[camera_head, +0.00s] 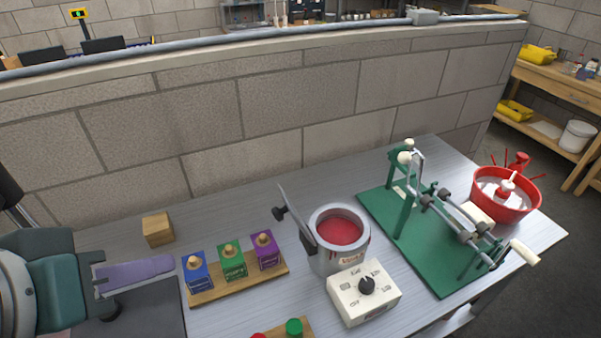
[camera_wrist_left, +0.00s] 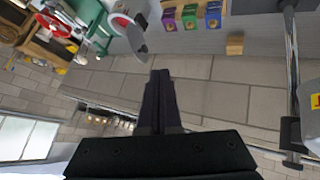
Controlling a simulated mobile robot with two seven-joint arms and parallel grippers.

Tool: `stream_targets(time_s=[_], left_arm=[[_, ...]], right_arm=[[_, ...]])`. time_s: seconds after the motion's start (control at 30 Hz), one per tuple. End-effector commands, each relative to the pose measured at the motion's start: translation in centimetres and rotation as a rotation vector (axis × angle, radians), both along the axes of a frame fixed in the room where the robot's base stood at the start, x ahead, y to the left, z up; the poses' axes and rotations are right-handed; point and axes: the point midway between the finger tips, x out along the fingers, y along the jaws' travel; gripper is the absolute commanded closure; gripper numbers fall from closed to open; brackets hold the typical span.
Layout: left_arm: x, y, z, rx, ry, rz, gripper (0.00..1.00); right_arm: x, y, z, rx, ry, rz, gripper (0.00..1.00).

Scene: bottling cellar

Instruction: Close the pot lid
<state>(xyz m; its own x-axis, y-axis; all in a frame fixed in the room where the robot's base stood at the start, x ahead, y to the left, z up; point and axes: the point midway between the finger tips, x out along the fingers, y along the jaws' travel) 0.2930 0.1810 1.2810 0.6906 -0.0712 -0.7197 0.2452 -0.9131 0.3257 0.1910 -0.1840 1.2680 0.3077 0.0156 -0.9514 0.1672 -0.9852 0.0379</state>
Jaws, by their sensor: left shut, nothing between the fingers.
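The pot (camera_head: 368,240) is a grey vessel with red contents and stands on the table in the middle of the head view. Its lid (camera_head: 297,217) stands open, tilted up on the pot's left side, with a dark knob facing left. In the left wrist view, which is upside down, the lid (camera_wrist_left: 137,40) shows beside the pot (camera_wrist_left: 121,20) near the top. My left gripper (camera_head: 172,264) comes in at the lower left, well left of the lid and apart from it. Its fingers (camera_wrist_left: 160,74) are shut and empty. My right gripper is not in view.
A white control box (camera_head: 362,294) with a black dial stands in front of the pot. Blue, green and purple boxes on a wooden board (camera_head: 236,286) lie left of it, with a wooden block (camera_head: 157,229) behind. A green press (camera_head: 430,250) and red bowl (camera_head: 507,204) stand right.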

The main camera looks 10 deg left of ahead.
Motion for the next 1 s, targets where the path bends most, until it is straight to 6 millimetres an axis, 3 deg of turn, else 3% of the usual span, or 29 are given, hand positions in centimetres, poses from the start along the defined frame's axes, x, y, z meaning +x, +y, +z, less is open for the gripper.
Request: stream_targets(time_s=[0.03,0.1,0.4,0.6,0.8,1.0], left_arm=[[1.1,0.1,-3.9,-0.051,-0.047,0.043,1.0],[2.6,0.1,-6.5,-0.143,-0.122,0.108,1.0],[7.8,0.5,-15.4,-0.64,-0.433,0.31,1.0],[9.5,1.0,-20.4,-1.017,-0.585,0.345,1.0],[9.7,1.5,-23.1,-1.323,-0.661,0.315,1.0],[9.7,1.7,-23.2,-1.449,-0.68,0.288,1.0]], right_arm=[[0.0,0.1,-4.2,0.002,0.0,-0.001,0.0],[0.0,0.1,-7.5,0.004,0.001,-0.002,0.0],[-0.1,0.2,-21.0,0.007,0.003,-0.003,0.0],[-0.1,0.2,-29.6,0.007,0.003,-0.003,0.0],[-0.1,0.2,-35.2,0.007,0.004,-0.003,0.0],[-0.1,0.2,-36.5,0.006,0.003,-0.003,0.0]])
